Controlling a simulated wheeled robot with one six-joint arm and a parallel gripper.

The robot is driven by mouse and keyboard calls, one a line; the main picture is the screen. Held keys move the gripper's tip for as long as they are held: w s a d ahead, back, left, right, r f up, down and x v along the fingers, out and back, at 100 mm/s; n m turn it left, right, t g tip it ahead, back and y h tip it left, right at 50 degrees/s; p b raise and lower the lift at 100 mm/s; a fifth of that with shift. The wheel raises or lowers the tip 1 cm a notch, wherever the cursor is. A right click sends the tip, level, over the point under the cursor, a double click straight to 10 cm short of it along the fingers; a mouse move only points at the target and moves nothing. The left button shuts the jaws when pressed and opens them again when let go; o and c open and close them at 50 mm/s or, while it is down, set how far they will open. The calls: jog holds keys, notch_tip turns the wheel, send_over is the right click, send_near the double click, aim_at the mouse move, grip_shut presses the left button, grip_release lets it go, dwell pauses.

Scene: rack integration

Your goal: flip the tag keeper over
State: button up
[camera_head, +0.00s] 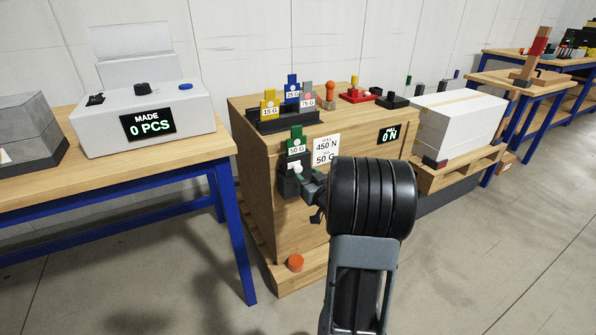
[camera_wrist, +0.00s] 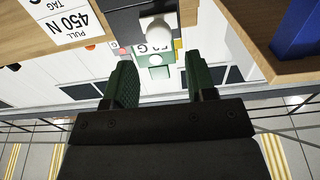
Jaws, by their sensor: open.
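A green 50 G tag (camera_head: 297,141) stands upright in a black holder (camera_head: 286,183) on the wooden cabinet's front left corner. A white round knob (camera_head: 297,167) shows on the holder below the tag; I take it as part of the tag keeper. The wrist view is inverted: the white knob (camera_wrist: 158,33) sits against a black plate (camera_wrist: 130,24), and the green tag (camera_wrist: 154,72) lies beyond it. My gripper (camera_wrist: 158,75) is open, its green-padded fingers apart on either side of the tag in that view. They appear not to touch it. The wrist partly hides the holder in the head view.
The wooden cabinet (camera_head: 255,190) carries a black rack (camera_head: 285,122) of yellow, blue and grey tags. A 450 N sign (camera_head: 326,149) is beside the holder. A table with a counter box (camera_head: 150,120) stands left. An orange cap (camera_head: 296,262) is low in front.

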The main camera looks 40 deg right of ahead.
aim_at(299, 169)
jog(key=shift+w+d+b, duration=0.2)
jog(key=shift+w+b, duration=0.05)
jog(key=shift+w, duration=1.35)
jog(key=shift+w+d+b, duration=0.2)
jog(key=shift+w, duration=1.35)
jog(key=shift+c, duration=0.5)
grip_shut()
